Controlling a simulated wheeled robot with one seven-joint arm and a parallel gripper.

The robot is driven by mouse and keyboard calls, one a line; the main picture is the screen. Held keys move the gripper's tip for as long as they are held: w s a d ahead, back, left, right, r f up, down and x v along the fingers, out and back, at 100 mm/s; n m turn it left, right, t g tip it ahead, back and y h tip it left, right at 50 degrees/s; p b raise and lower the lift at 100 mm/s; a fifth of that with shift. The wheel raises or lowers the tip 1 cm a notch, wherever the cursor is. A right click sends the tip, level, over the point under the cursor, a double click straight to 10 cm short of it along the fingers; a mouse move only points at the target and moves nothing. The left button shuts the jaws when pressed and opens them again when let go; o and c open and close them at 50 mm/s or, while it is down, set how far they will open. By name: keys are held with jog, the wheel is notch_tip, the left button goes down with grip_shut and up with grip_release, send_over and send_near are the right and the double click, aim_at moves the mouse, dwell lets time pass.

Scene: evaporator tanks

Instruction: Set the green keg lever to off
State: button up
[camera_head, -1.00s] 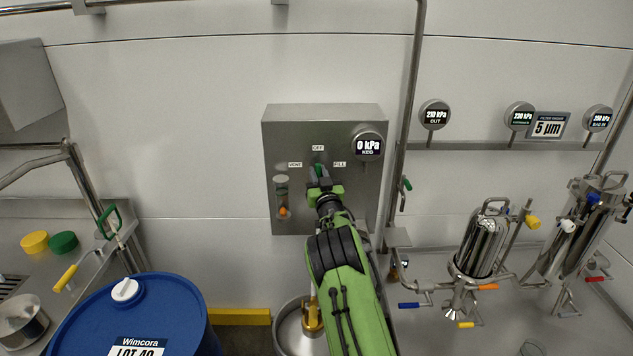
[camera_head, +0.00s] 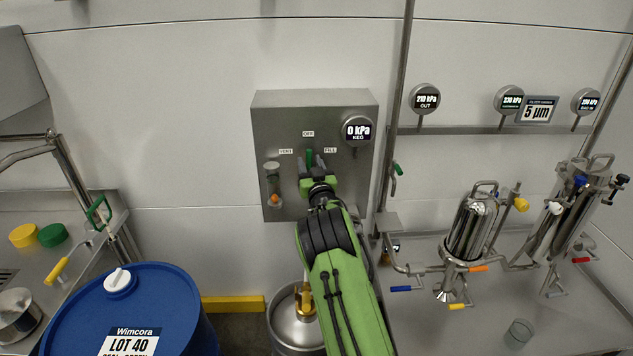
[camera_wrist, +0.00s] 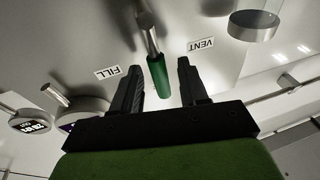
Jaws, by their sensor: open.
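The green keg lever (camera_head: 309,157) is on the grey panel (camera_head: 262,120) on the wall, pointing up below the OFF label (camera_head: 308,134), with VENT to its left and FILL to its right. In the wrist view the green lever grip (camera_wrist: 158,78) lies between the two fingers of my gripper (camera_wrist: 166,85), with a gap on both sides. My gripper (camera_head: 312,166) is open at the panel in the head view. The lever's lower part is hidden behind my gripper in the head view.
A round KEG gauge (camera_head: 357,130) reading 0 kPa sits at the panel's upper right. A sight glass with an orange float (camera_head: 273,186) is at its left. A vertical pipe (camera_head: 397,110) runs right of the panel. A blue drum (camera_head: 180,310) stands below left.

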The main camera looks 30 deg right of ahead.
jog(key=p+v, duration=0.2)
jog(key=v, duration=1.2)
jog(key=shift+s, duration=0.15)
jog(key=s+a+r+m+g+y+p, duration=0.1)
jog(key=s+a+r+g+y+p, duration=0.25)
jog(key=s+a+r+g, duration=0.7)
jog(key=s+a+r+n+g+p, duration=0.1)
jog(key=s+a+r+g, duration=0.1)
jog(key=s, duration=1.1)
jog(key=s+a+r+n+g+p, duration=0.1)
jog(key=s+a, duration=0.3)
jog(key=s, duration=0.9)
jog(key=shift+s+r+n+g+p, duration=0.25)
jog(key=shift+r+n+g+p, duration=0.15)
jog(key=shift+n, duration=0.2)
